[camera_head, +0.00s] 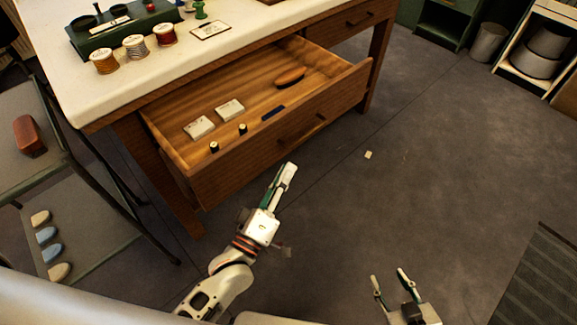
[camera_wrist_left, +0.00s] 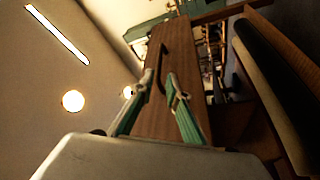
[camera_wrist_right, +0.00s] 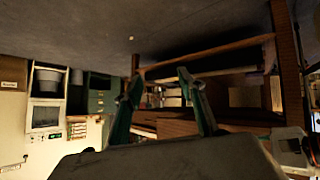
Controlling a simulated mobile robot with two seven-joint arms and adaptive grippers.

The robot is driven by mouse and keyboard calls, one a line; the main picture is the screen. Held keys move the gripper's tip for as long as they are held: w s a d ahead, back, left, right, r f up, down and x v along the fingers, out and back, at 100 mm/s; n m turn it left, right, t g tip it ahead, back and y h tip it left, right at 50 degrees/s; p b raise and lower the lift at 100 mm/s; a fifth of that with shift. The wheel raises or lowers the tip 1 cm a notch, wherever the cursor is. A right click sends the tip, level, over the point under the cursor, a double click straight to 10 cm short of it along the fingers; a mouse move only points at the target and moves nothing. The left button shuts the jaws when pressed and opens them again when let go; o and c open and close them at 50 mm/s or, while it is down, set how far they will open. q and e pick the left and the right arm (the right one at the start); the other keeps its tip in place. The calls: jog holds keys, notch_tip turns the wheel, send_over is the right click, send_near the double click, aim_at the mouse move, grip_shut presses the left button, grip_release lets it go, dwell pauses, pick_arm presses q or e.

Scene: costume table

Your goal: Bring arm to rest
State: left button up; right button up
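My left gripper (camera_head: 283,174) is in front of the open wooden drawer (camera_head: 205,177), below its dark handle (camera_head: 302,129). In the left wrist view its fingers (camera_wrist_left: 160,78) are partly apart and the drawer handle (camera_wrist_left: 163,62) shows between and beyond the tips. In the head view a gap shows between fingertips and handle; nothing is visibly held. My right gripper (camera_head: 390,279) is low at the bottom right over the floor, fingers apart and empty. It also shows open in the right wrist view (camera_wrist_right: 160,76).
The drawer holds two pale boxes (camera_head: 229,109), small dark cylinders and a brown oval object (camera_head: 290,77). Thread spools (camera_head: 135,46) stand on the table (camera_head: 75,98). A shelved cart (camera_head: 85,165) is at left. A small pale piece (camera_head: 368,155) lies on otherwise mostly clear floor.

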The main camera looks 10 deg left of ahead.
dwell(0.4)
pick_arm(q)
jog(key=s+a+f+m+g+y+p, duration=0.2)
jog(key=s+a+f+m+g+p, duration=0.1)
jog(key=s+a+f+m, duration=0.3)
jog(key=s+a+f+m+g+y+p, duration=0.1)
jog(key=s+a+f+m+g+p, duration=0.3)
jog(key=s, duration=0.7)
notch_tip(320, 180, down, 2)
jog(key=a+m+g, duration=0.2)
jog(key=shift+m+y, duration=0.3)
jog(key=shift+y, duration=0.1)
pick_arm(e)
jog(key=shift+m, duration=0.3)
jog(key=r, duration=0.1)
jog(key=a+r, duration=0.1)
jog(key=r, duration=0.2)
jog(key=shift+s+a+r, duration=0.25)
jog(key=shift+s+r, duration=0.1)
pick_arm(q)
jog(key=shift+s+a, duration=0.1)
pick_arm(e)
jog(key=shift+w, duration=0.1)
jog(key=shift+w+r, duration=0.15)
jog(key=shift+r, duration=0.2)
jog(key=shift+f, duration=0.25)
jog(key=shift+r, duration=0.2)
